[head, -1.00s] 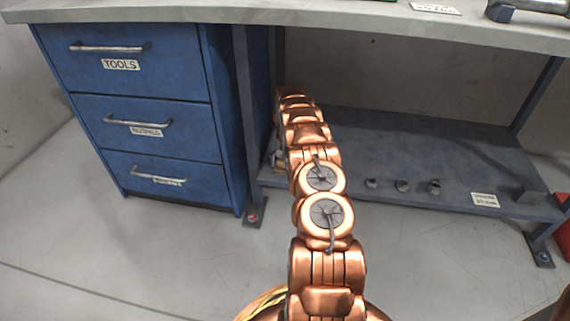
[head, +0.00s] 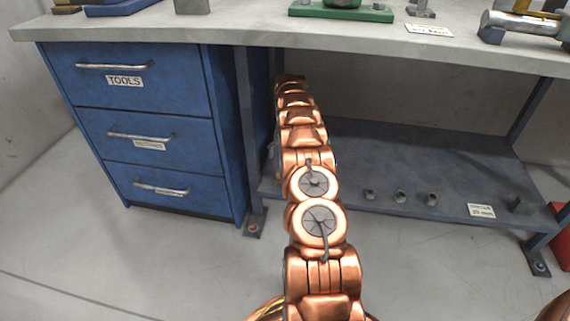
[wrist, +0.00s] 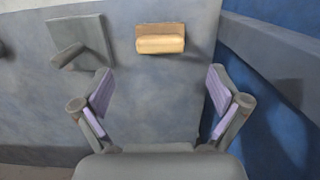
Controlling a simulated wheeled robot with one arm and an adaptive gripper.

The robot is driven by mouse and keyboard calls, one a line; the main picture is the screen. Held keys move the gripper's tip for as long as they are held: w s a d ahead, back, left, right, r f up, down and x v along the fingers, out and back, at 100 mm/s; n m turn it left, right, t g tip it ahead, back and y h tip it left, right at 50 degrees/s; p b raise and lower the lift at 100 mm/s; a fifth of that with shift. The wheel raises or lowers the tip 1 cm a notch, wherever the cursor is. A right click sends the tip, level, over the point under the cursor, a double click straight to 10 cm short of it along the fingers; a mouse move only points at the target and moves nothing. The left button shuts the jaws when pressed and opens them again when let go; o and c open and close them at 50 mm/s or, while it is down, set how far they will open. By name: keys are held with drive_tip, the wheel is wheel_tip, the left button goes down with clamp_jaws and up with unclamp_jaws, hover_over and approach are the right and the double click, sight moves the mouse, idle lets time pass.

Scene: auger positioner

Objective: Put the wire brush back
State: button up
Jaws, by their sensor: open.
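In the wrist view, a small tan block-like thing (wrist: 161,39) lies on a grey surface beyond my fingertips. It could be the wire brush, but no bristles show, so I cannot tell for sure. My gripper (wrist: 159,92) is open and empty, its purple-padded fingers wide apart, with the tan thing ahead between their lines and apart from them. In the head view my arm reaches toward the left end of the bench's lower shelf (head: 400,160); my gripper is hidden there.
A grey plate with a peg (wrist: 80,45) is left of the tan thing. A blue drawer cabinet (head: 135,130) stands left of my arm. Several small grey parts, including one nut (head: 400,197), sit on the lower shelf. The benchtop (head: 300,36) overhangs it, holding a green-based item (head: 345,12).

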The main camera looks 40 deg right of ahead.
drive_tip(key=shift+d+r+p, duration=0.1)
drive_tip(key=shift+r+p, duration=0.2)
drive_tip(key=shift+r, duration=1.05)
